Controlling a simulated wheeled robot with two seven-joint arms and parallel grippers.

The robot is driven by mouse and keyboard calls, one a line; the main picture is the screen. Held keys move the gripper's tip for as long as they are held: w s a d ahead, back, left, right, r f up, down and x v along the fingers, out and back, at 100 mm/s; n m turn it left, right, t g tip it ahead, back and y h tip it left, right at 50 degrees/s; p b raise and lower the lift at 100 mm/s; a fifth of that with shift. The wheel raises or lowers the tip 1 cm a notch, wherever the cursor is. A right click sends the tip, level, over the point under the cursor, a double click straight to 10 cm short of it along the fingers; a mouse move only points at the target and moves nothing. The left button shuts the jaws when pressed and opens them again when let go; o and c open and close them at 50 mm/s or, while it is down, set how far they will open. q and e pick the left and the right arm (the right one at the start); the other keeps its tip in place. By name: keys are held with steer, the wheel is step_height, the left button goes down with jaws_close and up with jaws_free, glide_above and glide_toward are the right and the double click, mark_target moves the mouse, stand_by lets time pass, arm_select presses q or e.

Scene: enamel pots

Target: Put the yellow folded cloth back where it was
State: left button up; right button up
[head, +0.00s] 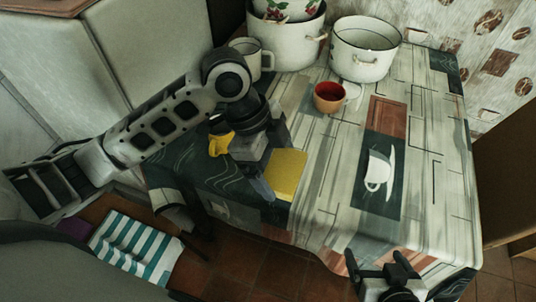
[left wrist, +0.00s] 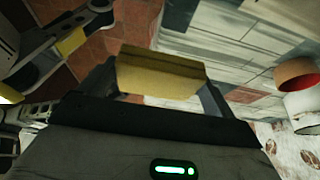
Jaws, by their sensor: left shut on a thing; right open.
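The yellow folded cloth (head: 289,172) is at the near left edge of the table, beside my left gripper (head: 271,166). My left gripper is shut on it; the wrist view shows the cloth (left wrist: 160,76) between the two fingers (left wrist: 158,88). It is held as a flat, folded block. I cannot tell whether its underside touches the table. Part of it is hidden behind the gripper. My right gripper (head: 378,264) is open and empty at the table's near edge, low in the head view.
The table (head: 325,205) has a patterned cover. An orange cup (head: 328,98), a white pot (head: 365,62), a larger pot (head: 290,42) and a white mug (head: 250,58) stand toward the back. A striped towel (head: 135,248) lies at lower left. The table's middle and right are clear.

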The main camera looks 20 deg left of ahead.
arm_select(q)
steer(key=w+a+f, duration=0.1)
steer(key=w+f, duration=0.1)
steer(key=w, duration=0.1)
steer(key=w+a+f, duration=0.2)
steer(key=w+f, duration=0.1)
steer(key=w, duration=0.1)
steer(key=w+a+f, duration=0.2)
steer(key=w+f, duration=0.1)
steer(key=shift+w+a, duration=0.15)
steer(key=shift+a, duration=0.1)
steer(key=shift+w+a+f, duration=0.2)
steer(key=shift+w+f, duration=0.2)
steer(key=shift+f, duration=0.15)
step_height(320, 180, down, 3)
steer(key=shift+w+a+f, duration=0.1)
steer(key=shift+w+f, duration=0.05)
steer(key=shift+f, duration=0.05)
